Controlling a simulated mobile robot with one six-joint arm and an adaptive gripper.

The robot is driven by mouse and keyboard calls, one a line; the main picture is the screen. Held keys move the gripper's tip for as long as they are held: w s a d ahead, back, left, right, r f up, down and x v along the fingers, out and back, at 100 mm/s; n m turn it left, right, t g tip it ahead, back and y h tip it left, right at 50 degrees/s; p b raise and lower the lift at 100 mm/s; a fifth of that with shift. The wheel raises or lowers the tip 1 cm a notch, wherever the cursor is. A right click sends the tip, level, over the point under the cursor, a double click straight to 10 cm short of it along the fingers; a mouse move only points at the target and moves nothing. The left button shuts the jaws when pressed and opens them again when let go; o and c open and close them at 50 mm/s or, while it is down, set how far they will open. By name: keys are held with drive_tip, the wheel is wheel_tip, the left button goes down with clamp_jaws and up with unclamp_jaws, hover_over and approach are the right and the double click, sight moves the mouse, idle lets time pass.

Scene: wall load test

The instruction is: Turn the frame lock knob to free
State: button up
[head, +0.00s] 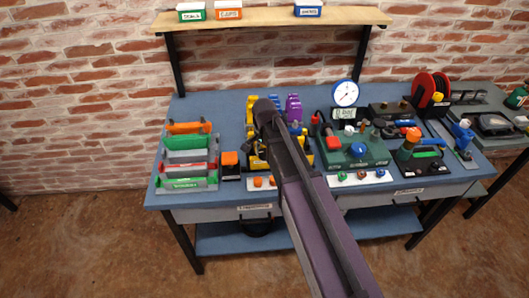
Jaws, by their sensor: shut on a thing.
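My arm reaches from the lower right up over the middle of the workbench (230,115). My gripper's fingers do not show; the arm likely hides them. A yellow frame-like fixture (250,160) stands at mid-bench, partly behind my arm, with purple parts (293,107) and blue parts at its back. No knob labelled as the frame lock can be made out. To the right, a green unit (372,158) carries a blue round knob (358,150) and a red button-like part (332,142). I cannot tell whether either is the frame lock knob.
A grey rack (206,186) with orange, green and red bars stands at left, beside an orange-topped black block (230,163). A round gauge (345,93) and a red reel (431,90) stand at the back right. A shelf (262,20) with labelled boxes is above.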

drive_tip(key=shift+n, duration=0.3)
drive_tip(key=n, duration=1.2)
drive_tip(key=shift+n, duration=0.3)
drive_tip(key=n, duration=0.4)
drive_tip(key=shift+s+n, duration=0.1)
drive_tip(key=shift+n, duration=0.2)
drive_tip(key=o, duration=1.1)
drive_tip(key=shift+o, duration=0.2)
